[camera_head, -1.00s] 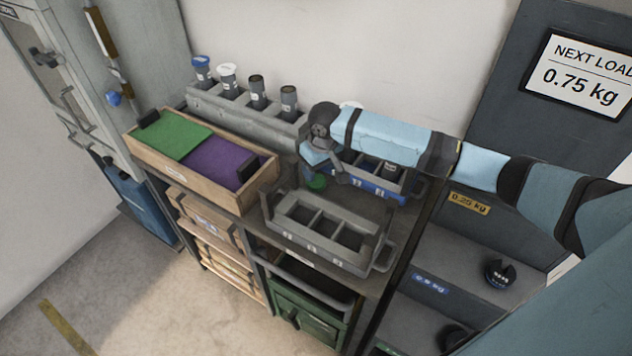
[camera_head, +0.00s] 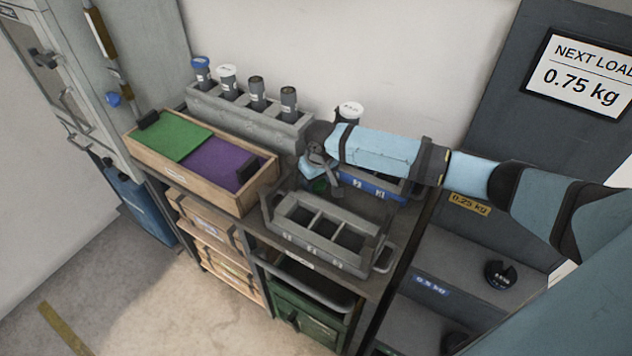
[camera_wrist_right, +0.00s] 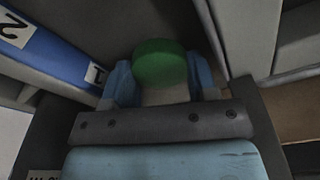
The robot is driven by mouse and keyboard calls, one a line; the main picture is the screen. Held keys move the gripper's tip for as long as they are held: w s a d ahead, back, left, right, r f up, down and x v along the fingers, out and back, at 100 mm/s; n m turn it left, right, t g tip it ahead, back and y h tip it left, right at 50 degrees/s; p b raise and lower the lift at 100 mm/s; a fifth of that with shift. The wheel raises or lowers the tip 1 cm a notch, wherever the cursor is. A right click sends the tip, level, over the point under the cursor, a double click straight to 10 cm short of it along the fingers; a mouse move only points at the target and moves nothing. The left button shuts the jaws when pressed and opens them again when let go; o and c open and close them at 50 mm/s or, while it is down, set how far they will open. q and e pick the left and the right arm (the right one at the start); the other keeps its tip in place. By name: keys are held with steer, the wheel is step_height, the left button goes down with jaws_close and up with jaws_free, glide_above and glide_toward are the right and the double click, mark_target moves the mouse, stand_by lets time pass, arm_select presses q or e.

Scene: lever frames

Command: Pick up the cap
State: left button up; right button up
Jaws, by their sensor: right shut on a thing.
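The green cap (camera_wrist_right: 160,62) sits between the two light-blue fingers of my right gripper (camera_wrist_right: 161,80) in the right wrist view. The gripper is shut on it. In the head view the cap (camera_head: 319,186) shows only as a small green patch under my right gripper (camera_head: 322,178), low over the bench between the grey rack and the blue tray. Whether the cap still touches the bench is hidden. My left gripper is out of view.
A grey rack (camera_head: 238,115) with several tubes stands behind. A wooden box (camera_head: 188,185) with green and purple panels is left. An empty grey tray (camera_head: 300,238) lies in front. A numbered blue tray (camera_head: 378,190) is partly under my arm; a white-topped container (camera_head: 350,110) stands behind it.

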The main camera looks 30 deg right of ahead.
step_height(320, 180, up, 19)
steer(key=p, duration=0.1)
steer(key=s+a+m, duration=0.1)
steer(key=s+a, duration=0.2)
steer(key=a, duration=0.2)
steer(key=shift+a+r+m, duration=0.25)
steer(key=shift+a+m, duration=0.05)
steer(key=shift+a, duration=0.1)
